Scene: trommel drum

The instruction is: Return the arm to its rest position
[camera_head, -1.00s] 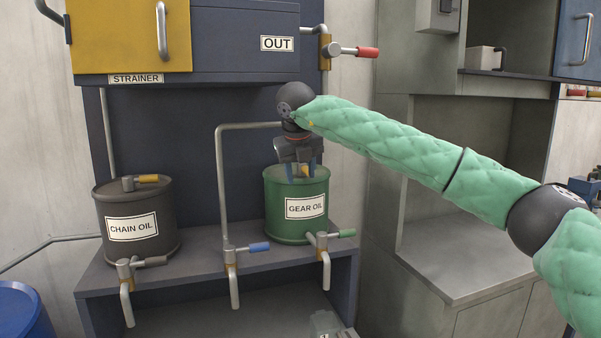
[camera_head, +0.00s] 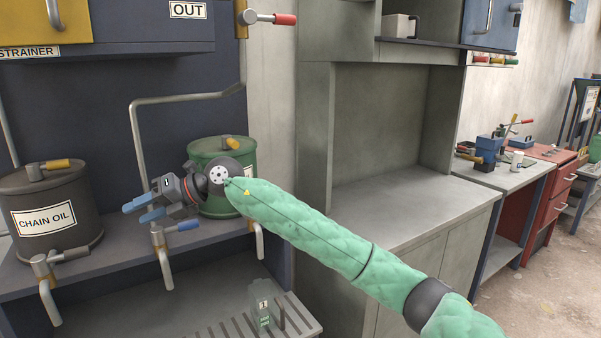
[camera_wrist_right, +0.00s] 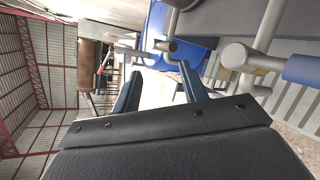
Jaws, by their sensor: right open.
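My right arm in its green padded sleeve reaches in from the lower right of the head view. The gripper is open and empty. In the right wrist view, the two blue-grey fingers (camera_wrist_right: 160,88) stand apart with nothing between them. My left gripper is not in view.
The dark chain oil drum (camera_head: 50,225) stands left on the shelf. A small container (camera_head: 265,305) stands on the slatted tray below. The grey counter (camera_head: 390,205) at right is bare.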

